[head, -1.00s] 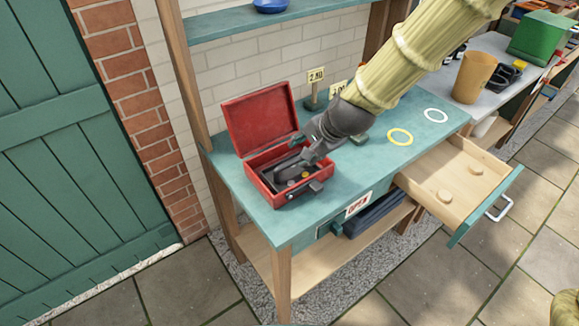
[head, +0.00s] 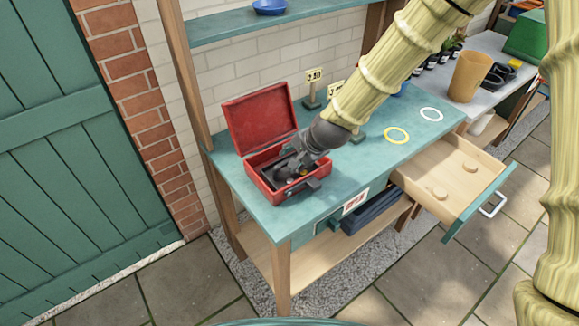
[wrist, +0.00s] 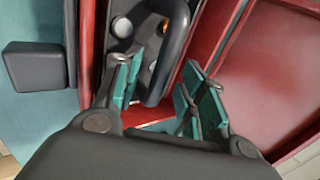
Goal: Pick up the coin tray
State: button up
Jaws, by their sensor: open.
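The dark grey coin tray (wrist: 140,40) sits inside the open red cash box (head: 262,186) on the teal bench. In the wrist view, light and orange coins show in its compartments, and a dark looped handle (wrist: 177,50) rises from it. My gripper (wrist: 160,85) is open, with teal-padded fingers on either side of the handle's near end. I cannot tell whether a pad touches it. In the head view my gripper (head: 294,172) reaches down into the box and hides part of the tray.
The raised red lid (head: 260,115) stands behind the box. A yellow ring (head: 396,134) and a white ring (head: 431,114) lie to the right on the bench (head: 245,212). An open wooden drawer (head: 470,170) juts out at the front right. Price signs stand behind my arm.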

jog(key=shift+w+a+f, duration=0.15)
jog(key=shift+w+f, duration=0.1)
jog(key=shift+f, duration=0.25)
grip_shut()
jog(key=shift+r, duration=0.1)
